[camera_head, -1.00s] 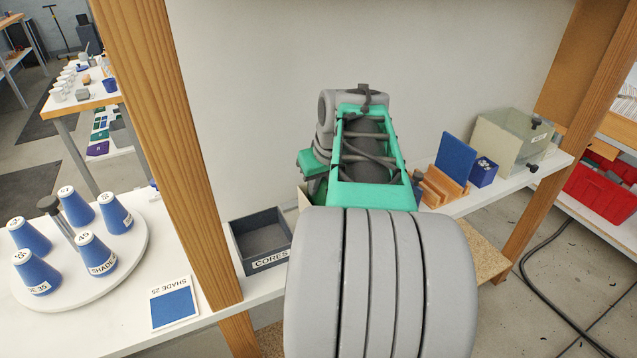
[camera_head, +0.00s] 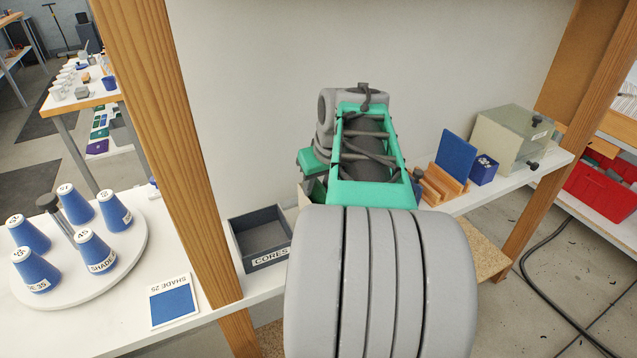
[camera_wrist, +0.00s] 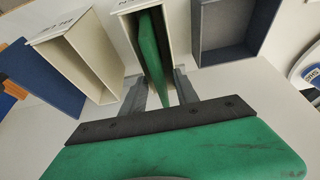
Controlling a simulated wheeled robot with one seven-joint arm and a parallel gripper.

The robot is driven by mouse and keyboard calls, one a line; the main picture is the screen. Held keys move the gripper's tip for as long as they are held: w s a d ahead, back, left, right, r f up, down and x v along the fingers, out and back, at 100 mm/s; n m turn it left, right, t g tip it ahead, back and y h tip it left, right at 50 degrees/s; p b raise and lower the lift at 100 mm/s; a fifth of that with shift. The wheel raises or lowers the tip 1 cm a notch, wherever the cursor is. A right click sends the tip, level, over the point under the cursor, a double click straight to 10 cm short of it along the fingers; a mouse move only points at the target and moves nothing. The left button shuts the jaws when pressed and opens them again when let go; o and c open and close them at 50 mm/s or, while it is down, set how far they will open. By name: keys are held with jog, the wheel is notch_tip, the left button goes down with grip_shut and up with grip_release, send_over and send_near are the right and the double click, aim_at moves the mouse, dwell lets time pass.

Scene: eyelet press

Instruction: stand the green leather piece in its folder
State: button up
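The green leather piece (camera_wrist: 153,58) stands on edge in a cream folder (camera_wrist: 126,42) in the wrist view, with its near end sticking out of the folder's open side. The folder's label is partly cut off. My gripper (camera_wrist: 160,95) is at that near end, its two dark fingers apart on either side of the piece, with a gap showing between fingers and leather. In the head view my arm hides the gripper and most of the folder; only a pale folder corner (camera_head: 304,196) shows at its left.
A second cream folder (camera_wrist: 85,66) stands beside it, empty as far as I see, with a blue panel (camera_wrist: 38,82) beyond. The grey CORES tray (camera_head: 262,238) is on the other side. A wooden post (camera_head: 165,150) rises left of the shelf.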

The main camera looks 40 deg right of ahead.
jog(key=v, duration=0.7)
jog(key=shift+s+r+p, duration=0.2)
jog(key=shift+r+p, duration=0.15)
jog(key=shift+p, duration=0.05)
